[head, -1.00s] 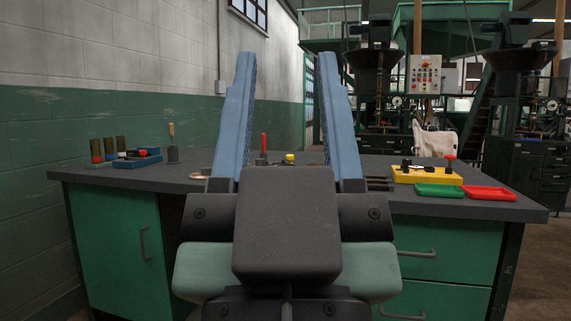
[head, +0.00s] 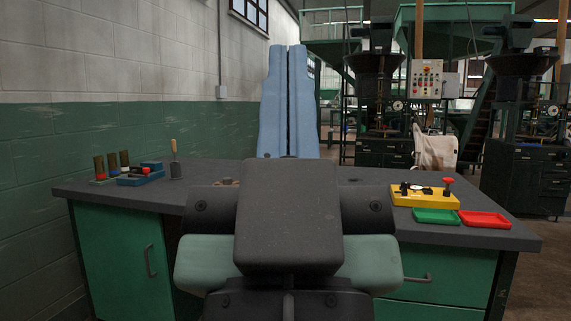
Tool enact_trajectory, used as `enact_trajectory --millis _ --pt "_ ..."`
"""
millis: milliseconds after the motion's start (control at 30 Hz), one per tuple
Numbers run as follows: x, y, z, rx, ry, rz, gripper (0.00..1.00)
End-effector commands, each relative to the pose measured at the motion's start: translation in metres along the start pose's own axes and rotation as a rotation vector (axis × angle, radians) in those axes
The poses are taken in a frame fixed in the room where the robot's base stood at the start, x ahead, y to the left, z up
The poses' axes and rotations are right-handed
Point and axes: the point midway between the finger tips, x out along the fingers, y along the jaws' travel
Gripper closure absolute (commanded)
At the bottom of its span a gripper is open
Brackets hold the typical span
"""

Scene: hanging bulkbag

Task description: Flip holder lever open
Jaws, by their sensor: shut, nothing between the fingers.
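My gripper (head: 288,60) fills the middle of the head view, its two long blue fingers shut side by side and pointing up and away over the workbench. Nothing shows between them. A yellow holder block (head: 427,196) sits at the right of the bench, with dark metal fittings on its top. A red-knobbed lever (head: 448,183) stands upright at its right end. I cannot tell its exact position on the hinge. My gripper is apart from the holder, to its left. The middle of the bench behind my gripper is hidden.
A green tray (head: 437,216) and a red tray (head: 485,219) lie in front of and beside the holder. At the bench's left are a blue block (head: 141,178), several brass cylinders (head: 112,163) and a wooden-handled tool (head: 174,158). Bare worktop (head: 362,174) shows left of the holder.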

Motion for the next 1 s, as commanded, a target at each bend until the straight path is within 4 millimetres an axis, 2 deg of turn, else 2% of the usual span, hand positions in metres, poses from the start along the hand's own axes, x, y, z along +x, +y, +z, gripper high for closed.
enact_trajectory --millis 33,1000 --pt "0.027 0.0 -0.026 0.0 0.001 0.0 1.0" --pt "0.265 0.0 -0.252 0.001 0.0 -0.002 1.0"
